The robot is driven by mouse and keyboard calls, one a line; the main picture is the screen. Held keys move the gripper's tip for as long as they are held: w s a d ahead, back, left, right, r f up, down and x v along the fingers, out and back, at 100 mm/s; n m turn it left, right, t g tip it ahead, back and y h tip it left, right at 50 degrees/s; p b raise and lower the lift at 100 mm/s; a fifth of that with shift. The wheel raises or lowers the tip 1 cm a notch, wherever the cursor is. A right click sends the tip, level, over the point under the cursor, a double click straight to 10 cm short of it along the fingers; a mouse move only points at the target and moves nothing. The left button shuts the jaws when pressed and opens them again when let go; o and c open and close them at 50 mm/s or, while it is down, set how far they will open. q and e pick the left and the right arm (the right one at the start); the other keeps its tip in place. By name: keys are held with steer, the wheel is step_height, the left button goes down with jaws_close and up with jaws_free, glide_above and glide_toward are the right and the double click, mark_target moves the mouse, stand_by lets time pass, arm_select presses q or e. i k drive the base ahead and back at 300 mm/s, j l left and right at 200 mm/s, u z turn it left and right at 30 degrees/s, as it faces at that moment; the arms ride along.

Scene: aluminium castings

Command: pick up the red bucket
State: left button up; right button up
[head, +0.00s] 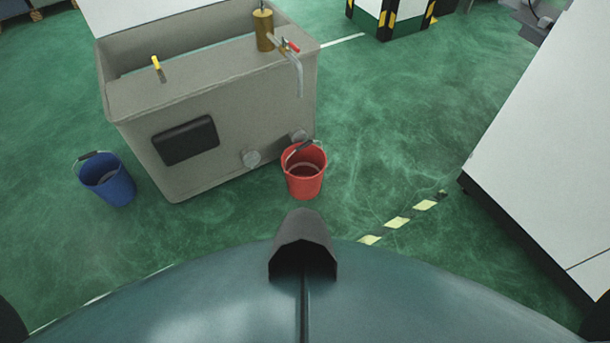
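The red bucket (304,178) stands upright on the green floor, close to the front right corner of a grey tank. Its dark handle grip (299,149) rests up at the rim on the far left side. The bucket is open at the top, and its inside looks dark. Neither of my grippers shows in the head view. Dark shapes at the lower left and lower right edges are too cropped to tell.
A grey tank (230,125) with a tap (296,68) stands behind the bucket. A blue bucket (107,180) is at its left. A white cabinet (550,140) stands at the right. Yellow-black floor tape (398,221) lies nearby. The floor between bucket and cabinet is clear.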

mark_target(304, 165)
steer(key=i+j, duration=0.2)
steer(key=j, duration=0.15)
steer(key=i+j, duration=0.25)
steer(key=j, duration=0.15)
steer(key=i+j, duration=0.2)
steer(key=j, duration=0.15)
steer(key=i+j+z, duration=0.1)
steer(key=z, duration=0.3)
steer(key=i+j+z, duration=0.1)
steer(key=z, duration=0.25)
steer(key=j+z, duration=0.25)
steer(key=z, duration=0.15)
steer(key=i+j+z, duration=0.1)
steer(key=i, duration=0.35)
steer(key=i+j+z, duration=0.1)
steer(key=i+j, duration=0.2)
steer(key=i, duration=0.1)
